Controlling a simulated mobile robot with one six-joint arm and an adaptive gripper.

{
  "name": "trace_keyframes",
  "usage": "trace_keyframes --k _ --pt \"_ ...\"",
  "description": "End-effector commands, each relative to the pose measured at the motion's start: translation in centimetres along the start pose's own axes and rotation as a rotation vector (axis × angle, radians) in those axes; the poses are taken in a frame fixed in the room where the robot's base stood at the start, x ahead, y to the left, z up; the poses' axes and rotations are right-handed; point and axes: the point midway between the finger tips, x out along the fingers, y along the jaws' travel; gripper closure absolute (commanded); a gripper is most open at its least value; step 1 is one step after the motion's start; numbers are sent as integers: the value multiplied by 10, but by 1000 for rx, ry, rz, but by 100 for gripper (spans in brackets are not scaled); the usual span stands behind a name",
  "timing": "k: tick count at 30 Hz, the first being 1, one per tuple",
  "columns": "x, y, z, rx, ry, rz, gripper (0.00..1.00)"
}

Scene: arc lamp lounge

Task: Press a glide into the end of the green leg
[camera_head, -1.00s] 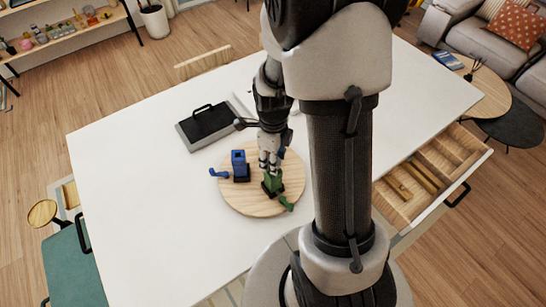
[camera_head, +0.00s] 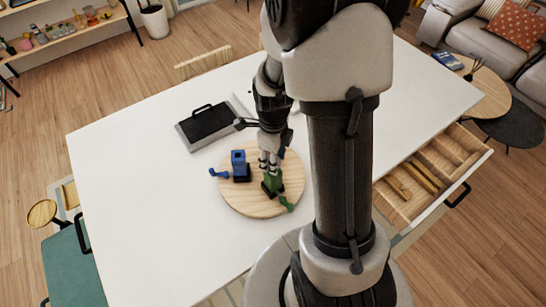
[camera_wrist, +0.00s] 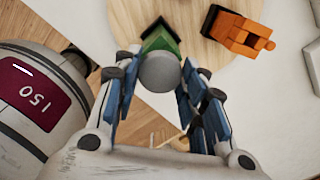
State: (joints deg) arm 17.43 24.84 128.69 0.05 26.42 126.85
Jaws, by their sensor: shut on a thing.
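My gripper (camera_wrist: 160,100) is shut on a grey round disc, which looks like the glide (camera_wrist: 159,71), seen face-on between the blue finger pads. The green piece (camera_wrist: 163,40) shows just beyond the disc in the wrist view. In the head view the green piece (camera_head: 271,183) stands on the round wooden board, with a green lever (camera_head: 286,204) at its lower right. My gripper is directly over it, fingers pointing down. The disc hides the end of the green piece, so I cannot tell whether they touch.
A blue block (camera_head: 239,164) with a side lever stands left on the round board (camera_head: 240,201). An orange one (camera_wrist: 238,33) shows in the wrist view. A dark-topped tray (camera_head: 208,124) lies behind. An open drawer (camera_head: 408,211) juts out at right. The table's left side is clear.

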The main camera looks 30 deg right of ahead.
Motion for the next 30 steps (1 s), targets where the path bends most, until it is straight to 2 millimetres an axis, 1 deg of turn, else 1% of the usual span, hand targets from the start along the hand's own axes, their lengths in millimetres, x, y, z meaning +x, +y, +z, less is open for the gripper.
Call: trace_keyframes --k 8,30 --pt "2 0 0 0 0 0 76" --pt "20 0 0 0 0 1 76"
